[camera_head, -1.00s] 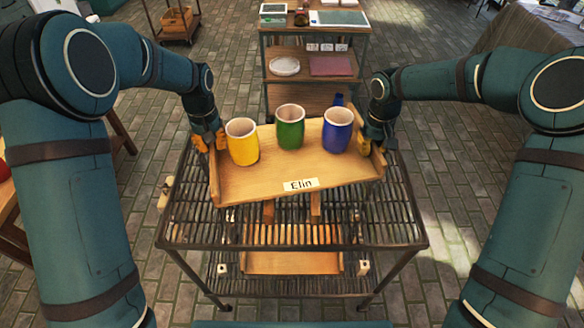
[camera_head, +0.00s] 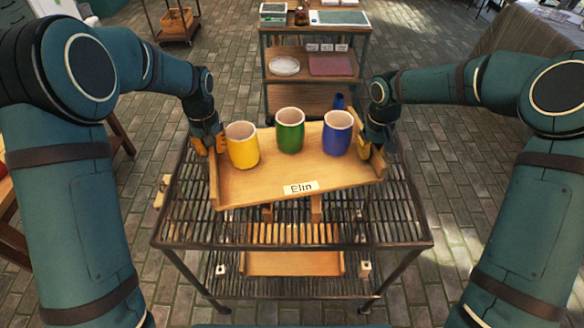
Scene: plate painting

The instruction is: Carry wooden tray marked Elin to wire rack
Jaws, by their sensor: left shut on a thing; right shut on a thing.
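The wooden tray (camera_head: 247,190) has a white label reading Elin (camera_head: 301,188) on its front. It carries a yellow mug (camera_head: 242,145), a green mug (camera_head: 290,131) and a blue mug (camera_head: 337,133), all upright. My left gripper (camera_head: 207,143) is shut on the tray's left end and my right gripper (camera_head: 371,150) on its right end. The tray is over the dark wire rack (camera_head: 397,222), its right side higher in the picture than its left. I cannot tell whether its underside touches the rack.
A lower shelf of the rack holds another wooden tray (camera_head: 293,263). Behind stands a shelf unit (camera_head: 316,60) with a white plate (camera_head: 285,66) and a reddish mat (camera_head: 331,65). A wooden table edge (camera_head: 12,215) is at the left.

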